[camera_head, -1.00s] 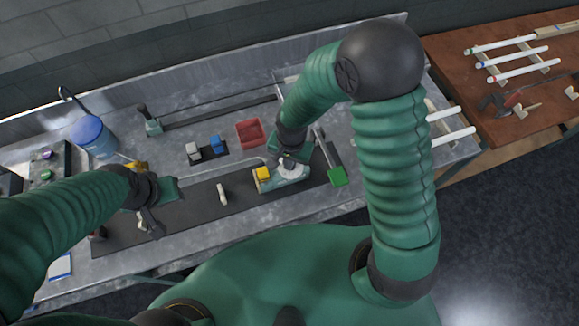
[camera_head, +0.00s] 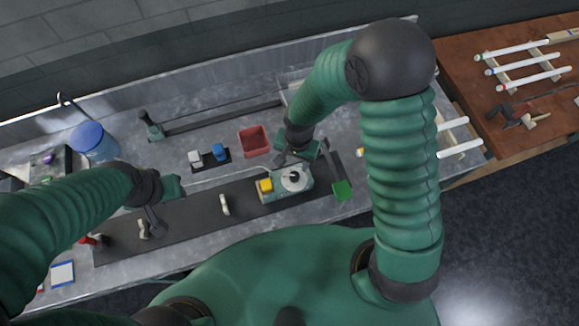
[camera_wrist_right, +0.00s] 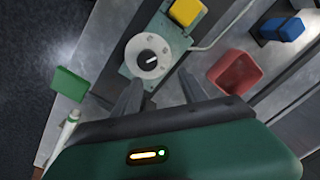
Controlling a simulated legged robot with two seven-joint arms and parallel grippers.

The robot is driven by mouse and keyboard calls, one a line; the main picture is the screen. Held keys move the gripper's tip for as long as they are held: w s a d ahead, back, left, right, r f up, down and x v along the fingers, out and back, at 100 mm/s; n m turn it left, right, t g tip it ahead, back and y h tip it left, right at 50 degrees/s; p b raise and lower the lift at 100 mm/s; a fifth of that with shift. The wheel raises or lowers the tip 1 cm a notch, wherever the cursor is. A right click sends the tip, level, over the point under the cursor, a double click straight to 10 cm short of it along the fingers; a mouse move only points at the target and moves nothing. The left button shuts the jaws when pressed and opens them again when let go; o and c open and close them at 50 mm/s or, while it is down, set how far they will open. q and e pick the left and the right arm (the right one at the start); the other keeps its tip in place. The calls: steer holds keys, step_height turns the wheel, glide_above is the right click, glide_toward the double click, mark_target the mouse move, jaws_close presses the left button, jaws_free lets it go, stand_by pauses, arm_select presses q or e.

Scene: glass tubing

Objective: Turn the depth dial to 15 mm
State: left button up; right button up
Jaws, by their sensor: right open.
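The depth dial (camera_head: 294,177) is a round white knob with a dark pointer mark, on a pale green box with a yellow block at its left. My right gripper (camera_wrist_right: 158,90) is open and empty, apart from the dial. In the head view it (camera_head: 287,159) is at the box's far side. My left gripper (camera_head: 154,220) hangs at the left over the dark mat; its jaw gap is unclear.
A red tray (camera_head: 254,140) stands behind the box, with a blue block (camera_head: 220,152) to its left. A green plate (camera_head: 342,190) lies right of the box. A small pale peg (camera_head: 224,204) stands on the dark mat (camera_head: 190,210). A blue container (camera_head: 92,140) is farther left.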

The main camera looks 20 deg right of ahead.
steer(key=shift+w+d+r+p, duration=0.15)
steer(key=shift+d+r+p, duration=0.15)
steer(key=shift+r, duration=0.4)
steer(key=shift+s+d+r+p, duration=0.1)
steer(key=shift+s+r+p, duration=0.3)
steer(key=shift+r, duration=0.15)
steer(key=shift+s+d+r+p, duration=0.1)
steer(key=shift+s+r+p, duration=0.25)
steer(key=shift+r, duration=0.2)
steer(key=shift+s+a+r+p, duration=0.25)
steer(key=shift+s+r+p, duration=0.05)
steer(key=shift+r, duration=0.2)
steer(key=shift+s+a+r+p, duration=0.25)
steer(key=shift+r+p, duration=0.05)
steer(key=shift+r, duration=0.15)
steer(key=a+r+p, duration=0.1)
arm_select(q)
steer(key=w+d+p+v, duration=0.1)
steer(key=w+p+v, duration=0.1)
steer(key=p+v, duration=0.7)
steer(key=v, duration=0.6)
arm_select(e)
step_height(320, 180, up, 11)
glide_above(296, 173)
steer(key=shift+w+d+f, duration=0.1)
steer(key=shift+w+d, duration=0.15)
steer(key=shift+w, duration=0.1)
